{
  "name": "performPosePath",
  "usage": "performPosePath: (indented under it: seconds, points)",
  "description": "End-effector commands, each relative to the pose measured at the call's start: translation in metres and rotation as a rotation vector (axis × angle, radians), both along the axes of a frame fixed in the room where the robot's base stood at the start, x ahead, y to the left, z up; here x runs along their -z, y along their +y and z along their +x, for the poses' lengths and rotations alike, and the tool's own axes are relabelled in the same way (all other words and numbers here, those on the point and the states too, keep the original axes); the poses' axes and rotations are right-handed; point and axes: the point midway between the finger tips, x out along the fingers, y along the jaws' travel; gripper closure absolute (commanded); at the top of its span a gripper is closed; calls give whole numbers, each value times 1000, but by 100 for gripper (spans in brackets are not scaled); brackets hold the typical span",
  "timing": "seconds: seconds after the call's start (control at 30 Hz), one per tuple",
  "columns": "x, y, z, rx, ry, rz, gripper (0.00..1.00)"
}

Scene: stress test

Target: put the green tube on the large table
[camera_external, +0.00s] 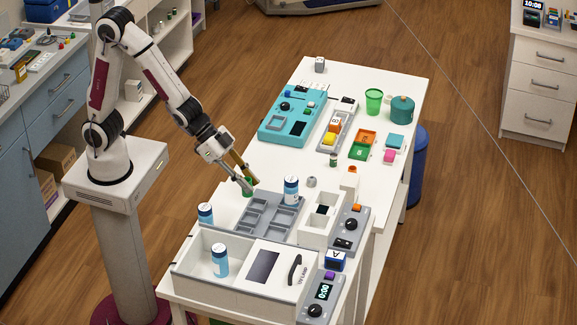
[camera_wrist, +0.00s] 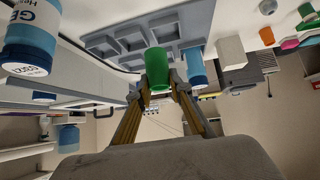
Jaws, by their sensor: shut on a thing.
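My gripper (camera_external: 249,183) is shut on the green tube (camera_external: 247,191) and holds it beside the left corner of a grey rack (camera_external: 270,207). In the wrist view the green tube (camera_wrist: 157,62) stands out between the fingertips (camera_wrist: 158,84), with the rack (camera_wrist: 205,14) past it. The large table (camera_external: 277,160) is the long white one. I cannot tell whether the tube touches the table or the rack.
Blue-labelled bottles stand in the rack (camera_external: 291,190), at its left (camera_external: 205,214) and in the white front tray (camera_external: 220,260). A teal device (camera_external: 292,118) lies farther back. Bare tabletop lies between.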

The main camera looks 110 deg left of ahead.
Motion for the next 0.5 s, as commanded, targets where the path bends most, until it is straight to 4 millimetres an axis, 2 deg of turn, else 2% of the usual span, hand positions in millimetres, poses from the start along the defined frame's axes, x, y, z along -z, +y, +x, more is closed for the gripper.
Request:
performPosePath:
  seconds: [0.5]
  points:
    - [2, 15, 8, -101, -5, -1, 94]
